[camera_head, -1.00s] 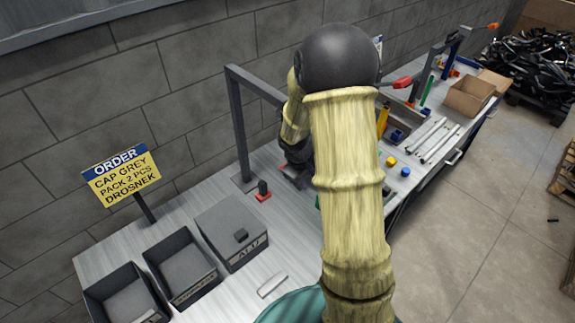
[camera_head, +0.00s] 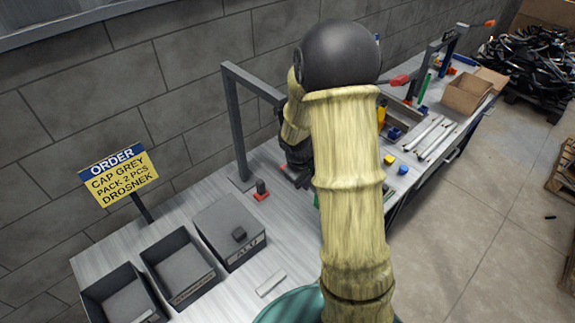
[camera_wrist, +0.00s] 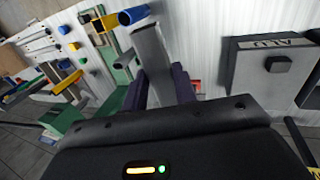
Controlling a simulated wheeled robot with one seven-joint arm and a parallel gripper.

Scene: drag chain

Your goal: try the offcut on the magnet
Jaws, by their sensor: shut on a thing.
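My gripper (camera_wrist: 160,88) is shut on a grey metal piece, apparently the offcut (camera_wrist: 152,50), which stands out beyond the dark fingers in the wrist view. In the head view my gripper (camera_head: 298,165) is a dark shape over the bench, partly behind my arm, and the held piece cannot be made out. A small red base with a dark upright knob (camera_head: 261,190), possibly the magnet, stands on the bench just left of my gripper. In the wrist view a bit of red (camera_wrist: 196,86) shows beside the right finger.
A grey post frame (camera_head: 238,125) rises beside the red base. A lidded ALU box (camera_head: 228,225) with a dark knob and two open bins (camera_head: 180,268) stand at the left. A pale short piece (camera_head: 271,283) lies in front. A blue tube (camera_wrist: 133,15) lies near the held piece.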

